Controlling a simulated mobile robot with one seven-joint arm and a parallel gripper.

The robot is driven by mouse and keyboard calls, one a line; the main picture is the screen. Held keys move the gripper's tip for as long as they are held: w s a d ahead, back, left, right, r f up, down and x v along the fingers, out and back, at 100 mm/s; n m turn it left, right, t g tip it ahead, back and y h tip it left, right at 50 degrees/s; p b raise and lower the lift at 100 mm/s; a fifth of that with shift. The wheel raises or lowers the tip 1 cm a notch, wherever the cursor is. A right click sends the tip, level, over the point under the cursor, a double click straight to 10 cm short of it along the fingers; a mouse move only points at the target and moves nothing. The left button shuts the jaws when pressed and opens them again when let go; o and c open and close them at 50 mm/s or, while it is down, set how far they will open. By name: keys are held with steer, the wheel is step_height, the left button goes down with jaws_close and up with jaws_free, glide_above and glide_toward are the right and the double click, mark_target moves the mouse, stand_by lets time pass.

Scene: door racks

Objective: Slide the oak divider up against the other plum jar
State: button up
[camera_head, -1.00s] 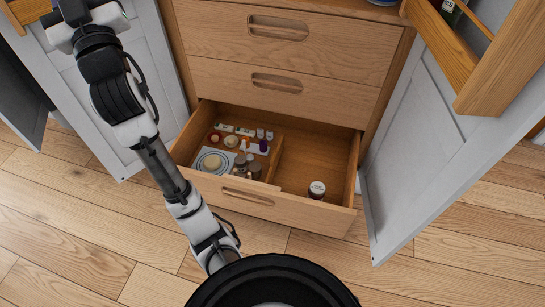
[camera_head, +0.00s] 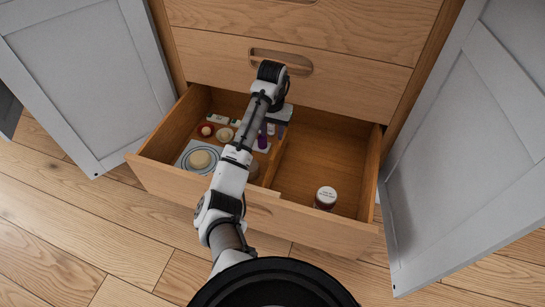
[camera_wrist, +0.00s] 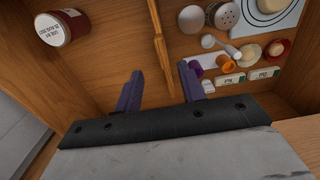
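The oak divider (camera_head: 277,160) stands upright in the open bottom drawer, running front to back. In the wrist view the divider (camera_wrist: 159,42) lies between the two fingers, with a gap on each side. My gripper (camera_wrist: 160,72) is open above the drawer, its fingers pointing down near the divider's back end. A jar with a white printed lid and dark red body (camera_head: 325,198) stands alone in the right compartment, near the front wall and apart from the divider. It also shows in the wrist view (camera_wrist: 62,27). My arm hides part of the left compartment and my fingertips in the head view.
The left compartment holds a plate (camera_head: 198,158), small round items, a purple bottle (camera_head: 262,140) and, in the wrist view, shakers (camera_wrist: 192,18). The drawer floor (camera_head: 318,150) between divider and jar is bare. Open cabinet doors (camera_head: 468,150) flank the drawer.

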mark_target(272, 156)
step_height(272, 156, down, 14)
steer(key=b, duration=0.5)
steer(key=shift+r, duration=0.25)
jaws_close()
